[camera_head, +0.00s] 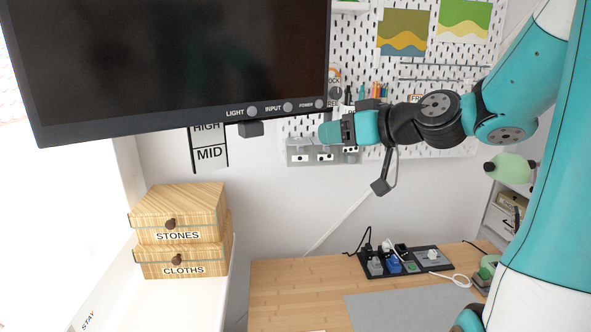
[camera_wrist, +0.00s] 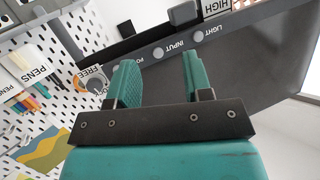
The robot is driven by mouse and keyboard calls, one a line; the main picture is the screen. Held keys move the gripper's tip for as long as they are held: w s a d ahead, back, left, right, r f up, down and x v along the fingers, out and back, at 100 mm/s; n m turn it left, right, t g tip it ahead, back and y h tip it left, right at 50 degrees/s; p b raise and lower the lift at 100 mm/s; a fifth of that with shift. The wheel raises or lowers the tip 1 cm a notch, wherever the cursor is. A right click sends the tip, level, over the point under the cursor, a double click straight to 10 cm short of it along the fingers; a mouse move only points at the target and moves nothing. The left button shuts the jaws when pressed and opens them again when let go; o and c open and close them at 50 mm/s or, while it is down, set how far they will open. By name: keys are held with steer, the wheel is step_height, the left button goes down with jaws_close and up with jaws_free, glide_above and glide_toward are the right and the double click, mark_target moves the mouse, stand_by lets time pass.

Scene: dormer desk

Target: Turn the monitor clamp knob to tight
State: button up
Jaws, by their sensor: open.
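A small grey round knob (camera_head: 335,93) with an orange LOCK label shows at the monitor's right edge, partly hidden. In the wrist view a grey knob (camera_wrist: 95,86) with a FREE label shows left of my fingers; I cannot tell for sure that it is the monitor clamp knob. No label reading tight shows. The monitor (camera_head: 170,60) fills the upper left, its lower edge marked LIGHT, INPUT and POWER. My gripper (camera_head: 328,132) is just below the monitor's lower right corner, pointing left. In the wrist view my gripper (camera_wrist: 160,78) is open, with nothing between its fingers.
A white pegboard (camera_head: 465,55) with pens and pictures covers the back wall. A dark block (camera_head: 251,129) sits under the monitor, near a HIGH/MID scale (camera_head: 209,153). Wooden boxes (camera_head: 180,214) stand at left. A power strip (camera_head: 430,259) lies on the desk (camera_head: 285,290). Space below my gripper is mostly free.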

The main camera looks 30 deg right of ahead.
steer(key=s+a+f+n+g+y, duration=0.2)
steer(key=a+f+g, duration=0.2)
steer(key=a, duration=0.6)
steer(key=shift+s+a+g, duration=0.2)
steer(key=shift+a+g, duration=0.1)
steer(key=shift+a, duration=0.05)
steer(key=shift+f, duration=0.1)
